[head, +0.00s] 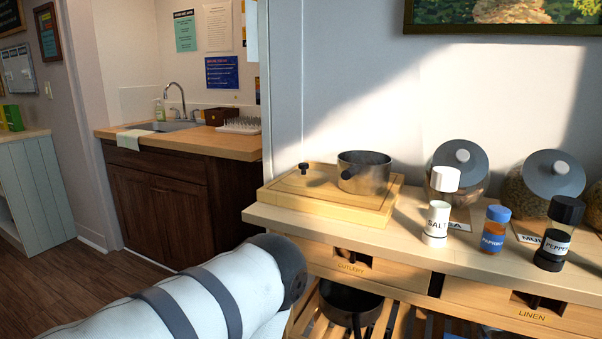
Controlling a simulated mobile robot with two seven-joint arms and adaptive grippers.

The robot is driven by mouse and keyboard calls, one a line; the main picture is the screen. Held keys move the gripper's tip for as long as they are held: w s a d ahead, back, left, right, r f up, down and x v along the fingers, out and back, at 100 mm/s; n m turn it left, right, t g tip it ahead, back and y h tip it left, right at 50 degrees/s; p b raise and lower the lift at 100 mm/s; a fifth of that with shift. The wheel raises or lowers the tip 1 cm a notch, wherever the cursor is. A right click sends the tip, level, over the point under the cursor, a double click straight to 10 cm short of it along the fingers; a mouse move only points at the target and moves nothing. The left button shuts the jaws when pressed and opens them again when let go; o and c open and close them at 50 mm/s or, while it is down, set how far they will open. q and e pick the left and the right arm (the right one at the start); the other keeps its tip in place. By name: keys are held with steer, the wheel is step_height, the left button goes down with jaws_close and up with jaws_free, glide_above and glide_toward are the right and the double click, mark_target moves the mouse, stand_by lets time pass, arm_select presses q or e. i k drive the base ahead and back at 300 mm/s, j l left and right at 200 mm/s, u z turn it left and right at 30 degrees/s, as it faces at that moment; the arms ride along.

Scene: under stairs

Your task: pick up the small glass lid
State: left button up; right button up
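The small glass lid (304,180) lies on the left part of a light wooden board (326,203). Its black knob stands up, and its clear disc is hard to make out against the wood. A small metal pot (364,173) stands on the same board, just right of the lid, open at the top. One of my white arm links with grey bands crosses the bottom left, in front of and below the counter. Neither gripper shows in the head view.
On the counter (400,215) right of the board stand a salt shaker (436,225), a paprika jar (494,232), a pepper grinder (558,238) and large jars with grey lids (460,160). Drawers and a dark pan (350,300) are below. A sink counter (200,142) stands behind left.

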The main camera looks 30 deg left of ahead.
mark_target(302, 178)
steer(key=j+z, duration=0.15)
steer(key=j, duration=0.35)
steer(key=k+j+z, duration=0.15)
steer(key=j, duration=0.35)
steer(key=j+z, duration=0.15)
steer(key=j, duration=0.35)
